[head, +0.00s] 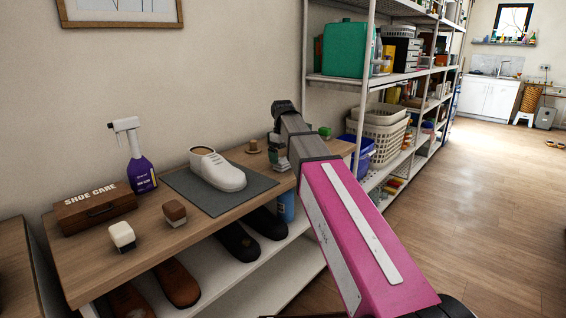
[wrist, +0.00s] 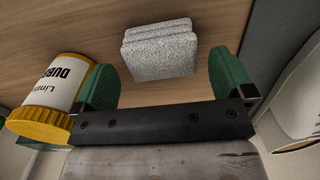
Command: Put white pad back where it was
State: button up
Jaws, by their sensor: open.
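A whitish, rough-textured pad (wrist: 160,48) lies on the wooden surface in the wrist view, with a layered edge. My gripper (wrist: 163,72) is open, with one green finger to each side of the pad. The pad is apart from both fingers, and nothing is held. In the head view my arm reaches to the right end of the wooden bench (head: 90,268), and green fingertips show beside it. My arm hides the pad there.
A tin with a yellow lid (wrist: 40,122) stands close beside the left finger. A white shoe (head: 218,170) rests on a grey mat (head: 190,193). A purple spray bottle (head: 141,170), shoe-care box (head: 95,208) and two small blocks (head: 122,236) (head: 174,213) are further left.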

aim_at(283, 159)
notch_tip(283, 159, up, 9)
jog(key=shift+w, duration=0.15)
dwell(0.4)
